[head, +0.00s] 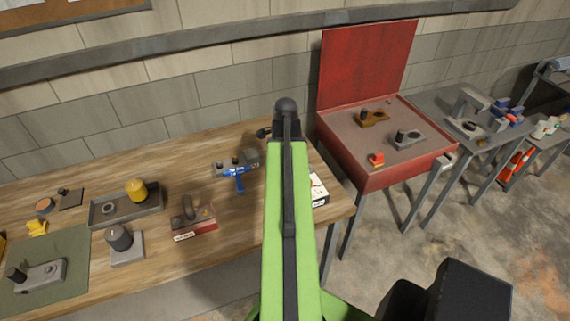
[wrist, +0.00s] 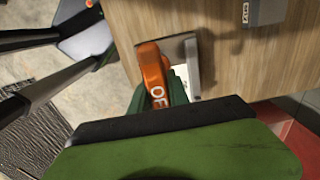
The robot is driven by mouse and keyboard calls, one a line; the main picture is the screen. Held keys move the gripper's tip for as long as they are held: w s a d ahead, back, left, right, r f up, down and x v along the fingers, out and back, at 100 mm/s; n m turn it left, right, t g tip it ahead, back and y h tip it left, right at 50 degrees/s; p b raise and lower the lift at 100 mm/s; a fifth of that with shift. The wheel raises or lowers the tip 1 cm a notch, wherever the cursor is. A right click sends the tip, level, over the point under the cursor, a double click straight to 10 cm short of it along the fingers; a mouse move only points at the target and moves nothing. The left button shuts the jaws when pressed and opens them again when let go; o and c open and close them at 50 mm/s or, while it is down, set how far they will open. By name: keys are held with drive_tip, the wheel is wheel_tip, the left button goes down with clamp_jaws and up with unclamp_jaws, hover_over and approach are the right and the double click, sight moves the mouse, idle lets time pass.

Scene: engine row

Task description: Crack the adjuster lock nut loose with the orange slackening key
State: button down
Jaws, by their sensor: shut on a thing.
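The orange key (wrist: 151,70) shows in the wrist view, with white characters on its side. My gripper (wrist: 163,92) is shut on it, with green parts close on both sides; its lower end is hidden. The key is over or beside the wooden bench, next to a grey metal bracket (wrist: 191,62); I cannot tell whether they touch. In the head view my green arm hides the gripper and key. I cannot make out the adjuster lock nut for certain in either view.
A red open case (head: 370,178) stands right of the bench. Concrete floor is clear at lower right.

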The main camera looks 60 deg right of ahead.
drive_tip(key=shift+w+r, duration=0.15)
drive_tip(key=shift+w, duration=0.05)
drive_tip(key=shift+s+f+b, duration=0.2)
drive_tip(key=shift+f+b, duration=0.35)
drive_tip(key=shift+f, duration=0.15)
wheel_tip(320, 180, down, 5)
drive_tip(key=b, duration=0.5)
drive_tip(key=shift+f, duration=0.3)
drive_tip(key=shift+r+n, duration=0.1)
drive_tip(key=shift+n, duration=1)
wheel_tip(320, 180, up, 6)
drive_tip(key=p, duration=0.5)
drive_tip(key=shift+f, duration=0.3)
